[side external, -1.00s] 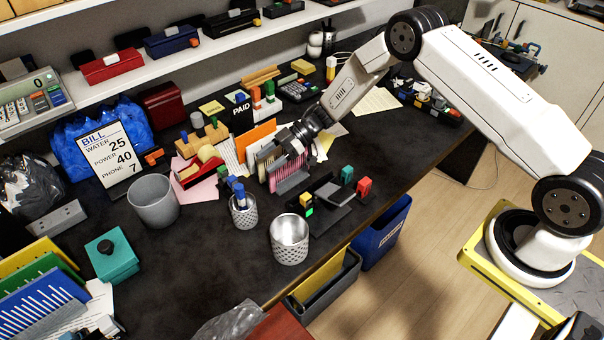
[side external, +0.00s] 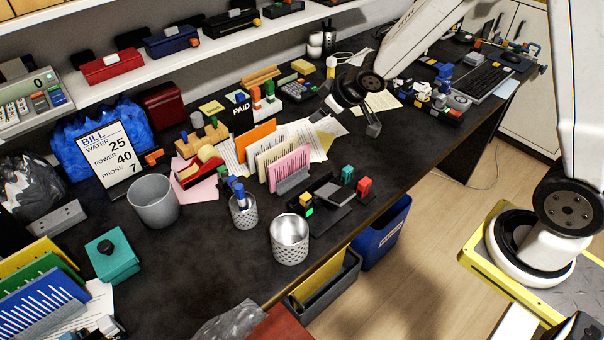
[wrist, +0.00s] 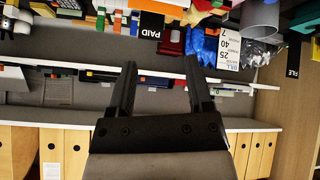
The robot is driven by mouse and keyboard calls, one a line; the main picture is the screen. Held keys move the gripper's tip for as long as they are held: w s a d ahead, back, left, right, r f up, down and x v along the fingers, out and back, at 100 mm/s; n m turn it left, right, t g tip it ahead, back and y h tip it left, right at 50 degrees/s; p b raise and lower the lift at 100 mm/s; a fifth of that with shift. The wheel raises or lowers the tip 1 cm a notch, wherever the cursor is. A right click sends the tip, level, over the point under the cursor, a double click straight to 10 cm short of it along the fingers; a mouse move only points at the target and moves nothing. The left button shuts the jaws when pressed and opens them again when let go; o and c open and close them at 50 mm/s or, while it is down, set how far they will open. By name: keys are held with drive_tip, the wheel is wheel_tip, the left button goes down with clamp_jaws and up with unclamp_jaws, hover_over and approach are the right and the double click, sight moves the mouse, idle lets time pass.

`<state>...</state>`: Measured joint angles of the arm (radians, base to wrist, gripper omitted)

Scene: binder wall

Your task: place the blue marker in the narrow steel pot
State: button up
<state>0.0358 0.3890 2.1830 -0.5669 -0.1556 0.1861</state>
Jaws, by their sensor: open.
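The narrow steel pot (side external: 243,216) is a small perforated metal cup standing on the dark desk, left of a wider steel pot (side external: 289,246). A blue marker (side external: 238,190) stands in the narrow pot, its upper part above the rim; its lower part is hidden. Another blue piece shows close beside it, too small to make out. My gripper (side external: 350,117) is over the back right of the desk, well away from both pots. It is open and empty; its two fingers also show apart in the wrist view (wrist: 160,68). Neither pot is clear in the wrist view.
A grey cup (side external: 153,205) stands left of the narrow pot. A pink-fronted file rack (side external: 289,170) stands behind the pots. A black stand (side external: 333,207) with coloured pieces is on the right. A shelf with binders (wrist: 100,139) faces the wrist camera.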

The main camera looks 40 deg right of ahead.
drive_tip(key=s+m+g, duration=0.4)
drive_tip(key=s+g, duration=0.1)
drive_tip(key=s, duration=1.4)
drive_tip(key=shift+h, duration=0.3)
